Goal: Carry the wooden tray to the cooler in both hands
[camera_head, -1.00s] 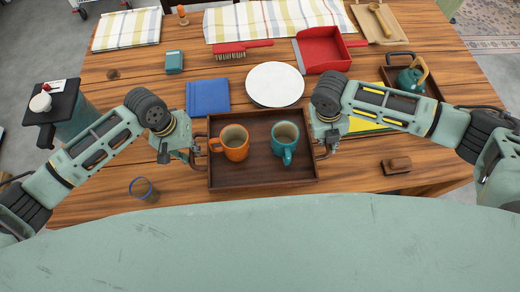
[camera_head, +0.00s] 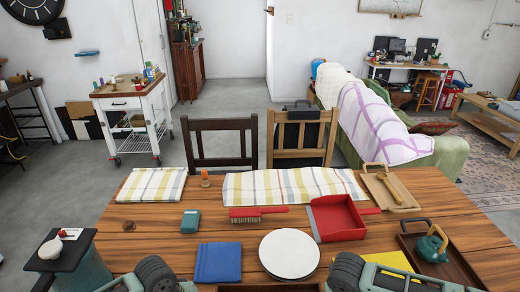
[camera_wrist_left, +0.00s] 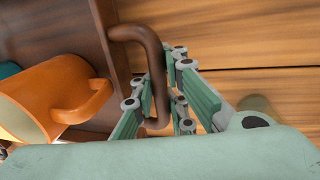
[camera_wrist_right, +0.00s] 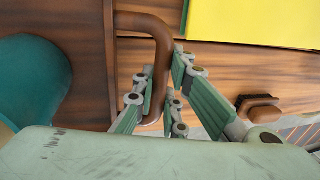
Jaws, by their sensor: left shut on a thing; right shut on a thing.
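The dark wooden tray shows only as a thin back edge (camera_head: 270,288) at the bottom of the head view. In the left wrist view my left gripper (camera_wrist_left: 157,105) is shut on the tray's brown side handle (camera_wrist_left: 140,33). In the right wrist view my right gripper (camera_wrist_right: 154,100) is shut on the opposite handle (camera_wrist_right: 150,22). An orange mug (camera_wrist_left: 45,95) is on the tray near the left handle. A teal mug (camera_wrist_right: 30,80) is on it near the right handle. I cannot surely pick out the cooler.
A white plate (camera_head: 289,254), blue book (camera_head: 218,262), red dustpan (camera_head: 337,218) and brush (camera_head: 258,213) lie beyond the tray. Two chairs (camera_head: 219,142) stand behind the table. A white cart (camera_head: 130,110) is back left, a covered sofa (camera_head: 380,125) back right. Bare floor (camera_head: 60,185) shows left.

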